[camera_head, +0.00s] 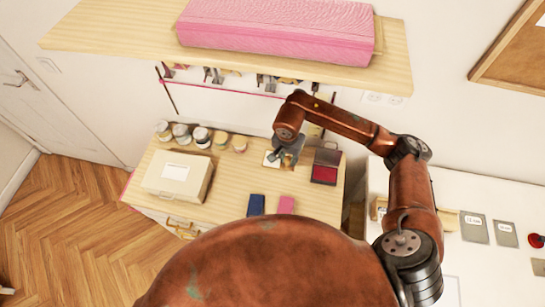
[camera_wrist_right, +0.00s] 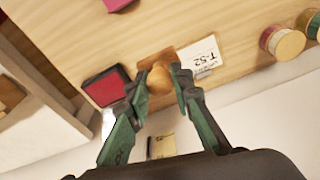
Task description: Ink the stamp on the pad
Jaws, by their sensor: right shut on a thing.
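My right gripper (camera_wrist_right: 157,79) is shut on this knob. In the head view the same gripper (camera_head: 277,157) is over the back of the wooden table, and the stamp is hard to make out there. The ink pad is a red pad in a dark open case (camera_head: 325,173), just right of the gripper. It also shows in the wrist view (camera_wrist_right: 107,88), left of the fingers and apart from the stamp. My left gripper is not in view.
A card marked T-52 (camera_wrist_right: 200,56) lies beside the stamp. A cream box (camera_head: 178,176) and several jars (camera_head: 181,134) stand left on the table (camera_head: 228,190). Blue (camera_head: 256,204) and pink (camera_head: 286,205) flat items lie in front. A shelf (camera_head: 120,30) with pink fabric (camera_head: 275,28) hangs above.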

